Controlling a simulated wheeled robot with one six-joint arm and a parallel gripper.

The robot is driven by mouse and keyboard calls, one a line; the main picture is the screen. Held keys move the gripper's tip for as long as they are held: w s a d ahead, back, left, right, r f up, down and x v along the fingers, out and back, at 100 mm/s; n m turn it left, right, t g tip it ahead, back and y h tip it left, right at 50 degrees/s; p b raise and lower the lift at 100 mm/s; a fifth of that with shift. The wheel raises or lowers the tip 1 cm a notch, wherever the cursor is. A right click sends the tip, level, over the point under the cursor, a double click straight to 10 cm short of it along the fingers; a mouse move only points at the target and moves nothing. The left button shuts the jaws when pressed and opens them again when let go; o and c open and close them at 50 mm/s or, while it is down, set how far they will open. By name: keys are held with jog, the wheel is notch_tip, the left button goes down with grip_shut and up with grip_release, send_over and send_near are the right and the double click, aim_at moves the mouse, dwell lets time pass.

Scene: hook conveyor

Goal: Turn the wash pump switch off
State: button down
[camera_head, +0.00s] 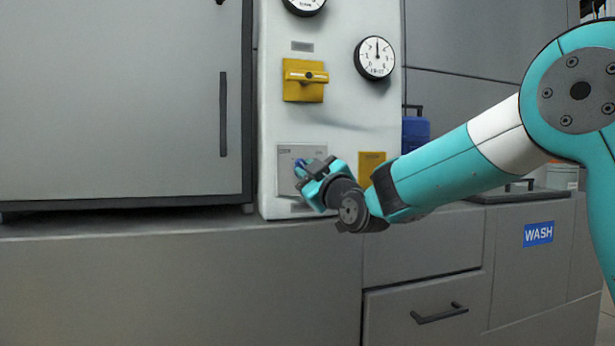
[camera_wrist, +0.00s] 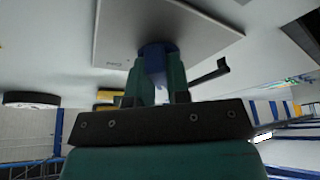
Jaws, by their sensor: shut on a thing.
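The blue switch knob (camera_head: 299,165) sits on a light grey square plate (camera_head: 316,152) low on the white control panel. My gripper (camera_head: 305,176) reaches it from the right and is shut on the knob. In the wrist view the blue knob (camera_wrist: 157,50) is between the two teal fingers of my gripper (camera_wrist: 157,80), against the plate (camera_wrist: 110,35). The fingers hide part of the knob, and I cannot read its position marks.
Above are a yellow rotary switch (camera_head: 305,92) and a round gauge (camera_head: 375,58). A yellow plate (camera_head: 371,160) is partly behind my arm. A grey cabinet door (camera_head: 120,100) stands left. The counter (camera_head: 180,225) in front is clear. A WASH sign (camera_head: 538,234) is right.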

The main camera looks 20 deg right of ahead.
jog(key=shift+n+g+y+b, duration=0.3)
jog(key=shift+n+g+y, duration=0.15)
jog(key=shift+n, duration=0.55)
jog(key=c, duration=1.1)
grip_release()
jog(key=shift+s, duration=0.1)
jog(key=b+v, duration=0.1)
jog(key=v, duration=0.7)
jog(key=b+v, duration=0.1)
jog(key=v, duration=0.8)
jog(key=shift+s+f, duration=0.1)
jog(key=shift+f, duration=0.2)
